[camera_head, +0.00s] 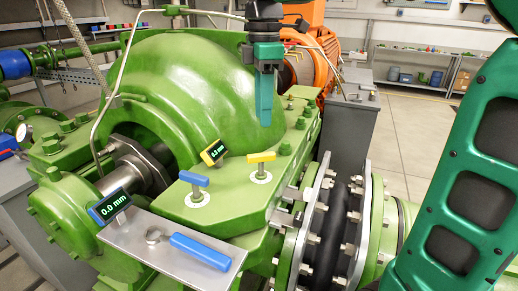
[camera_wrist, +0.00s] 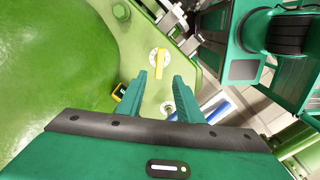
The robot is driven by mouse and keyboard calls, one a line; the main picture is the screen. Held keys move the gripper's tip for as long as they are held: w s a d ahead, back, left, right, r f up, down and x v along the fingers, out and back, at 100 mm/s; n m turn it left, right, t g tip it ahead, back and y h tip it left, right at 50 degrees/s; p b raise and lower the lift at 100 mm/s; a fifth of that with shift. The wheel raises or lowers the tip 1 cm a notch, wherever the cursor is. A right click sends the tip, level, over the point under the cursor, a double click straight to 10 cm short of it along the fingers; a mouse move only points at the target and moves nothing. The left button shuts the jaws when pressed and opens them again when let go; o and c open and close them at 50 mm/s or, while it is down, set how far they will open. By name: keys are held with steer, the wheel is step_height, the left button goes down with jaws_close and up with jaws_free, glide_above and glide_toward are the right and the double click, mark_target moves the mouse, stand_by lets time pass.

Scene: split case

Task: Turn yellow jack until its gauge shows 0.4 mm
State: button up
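The yellow jack (camera_head: 261,165) stands on the green casing flange, with a T-shaped yellow handle on a round pale base. It also shows in the wrist view (camera_wrist: 160,62), just beyond my fingertips. Its yellow-framed gauge (camera_head: 213,152) is tilted; the small digits are hard to read, perhaps 0.2 or 0.3 mm. The gauge shows partly in the wrist view (camera_wrist: 119,92), beside the left finger. My gripper (camera_head: 265,118) hangs above the yellow jack, apart from it. In the wrist view its two fingers (camera_wrist: 159,78) are spread with nothing between them.
A blue jack (camera_head: 194,180) stands to the left of the yellow one. Its blue gauge (camera_head: 109,207) reads 0.0 mm. A metal plate (camera_head: 130,237) in front holds a blue-handled tool (camera_head: 201,251). The domed green casing (camera_head: 180,80) rises behind, and a bolted flange (camera_head: 305,230) stands at right.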

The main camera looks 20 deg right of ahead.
mark_target(261, 154)
step_height(261, 154, down, 11)
steer(key=shift+a+r, duration=0.15)
steer(key=shift+r, duration=0.05)
stand_by(0.4)
steer(key=shift+w, duration=0.1)
jaws_close()
